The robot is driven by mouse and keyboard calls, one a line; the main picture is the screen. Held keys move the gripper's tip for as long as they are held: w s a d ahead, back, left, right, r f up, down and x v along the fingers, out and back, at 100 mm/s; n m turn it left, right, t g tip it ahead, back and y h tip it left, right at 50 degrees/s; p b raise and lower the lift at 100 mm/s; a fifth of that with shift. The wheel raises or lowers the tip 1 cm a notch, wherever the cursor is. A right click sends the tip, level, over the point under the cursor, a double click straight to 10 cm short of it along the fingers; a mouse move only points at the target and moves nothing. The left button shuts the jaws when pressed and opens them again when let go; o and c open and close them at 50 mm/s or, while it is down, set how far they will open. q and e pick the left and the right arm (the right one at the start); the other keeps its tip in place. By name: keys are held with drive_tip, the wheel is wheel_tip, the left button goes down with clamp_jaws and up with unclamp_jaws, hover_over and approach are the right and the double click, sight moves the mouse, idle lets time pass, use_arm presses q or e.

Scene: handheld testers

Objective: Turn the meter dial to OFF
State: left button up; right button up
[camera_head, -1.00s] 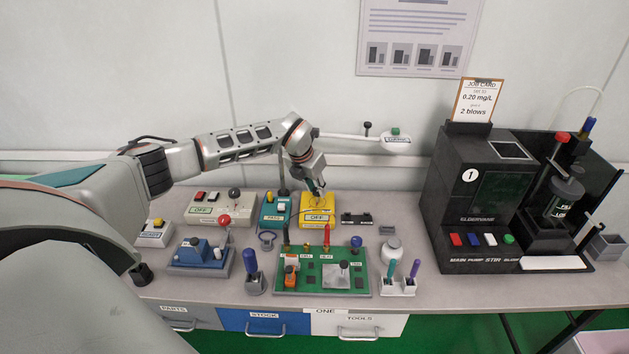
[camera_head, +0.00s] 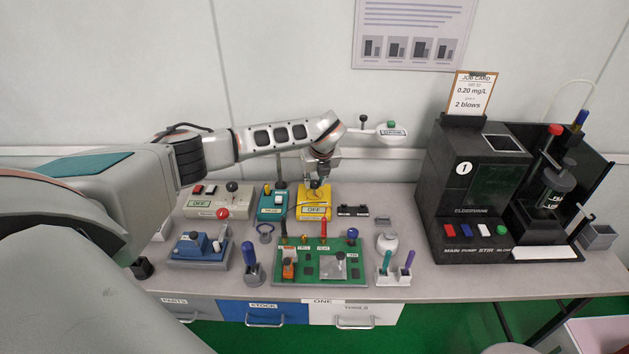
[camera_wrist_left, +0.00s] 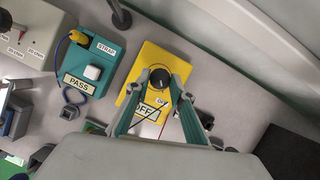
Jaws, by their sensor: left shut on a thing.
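The yellow meter (camera_head: 314,211) lies at the back middle of the bench. Its label appears to read OFF, and in the wrist view the lettering is partly hidden by a finger. In the wrist view the yellow meter (camera_wrist_left: 140,92) carries a round black dial (camera_wrist_left: 160,77). My left gripper (camera_head: 317,184) reaches down over the meter from above. In the wrist view the left gripper (camera_wrist_left: 164,84) has its two fingertips on either side of the dial, shut on it. The dial's pointer direction cannot be made out. My right gripper is not in view.
A teal PASS tester (camera_head: 273,205) with a blue wrist strap stands left of the meter. A grey box (camera_head: 218,203) is further left. A green board (camera_head: 290,270) with colored probes lies in front. A black machine (camera_head: 470,190) stands at right.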

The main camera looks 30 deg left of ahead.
use_arm(q)
drive_tip(key=shift+d+f+n, duration=0.1)
drive_tip(key=shift+n, duration=0.6)
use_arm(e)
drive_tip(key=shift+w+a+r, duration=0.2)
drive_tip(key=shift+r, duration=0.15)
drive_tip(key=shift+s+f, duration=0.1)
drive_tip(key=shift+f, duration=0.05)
use_arm(q)
drive_tip(key=o, duration=1.1)
drive_tip(key=shift+o, duration=0.2)
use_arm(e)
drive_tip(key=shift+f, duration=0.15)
use_arm(q)
drive_tip(key=shift+r, duration=0.35)
drive_tip(key=v, duration=1.1)
drive_tip(key=shift+d+r, duration=0.15)
drive_tip(key=shift+d, duration=0.1)
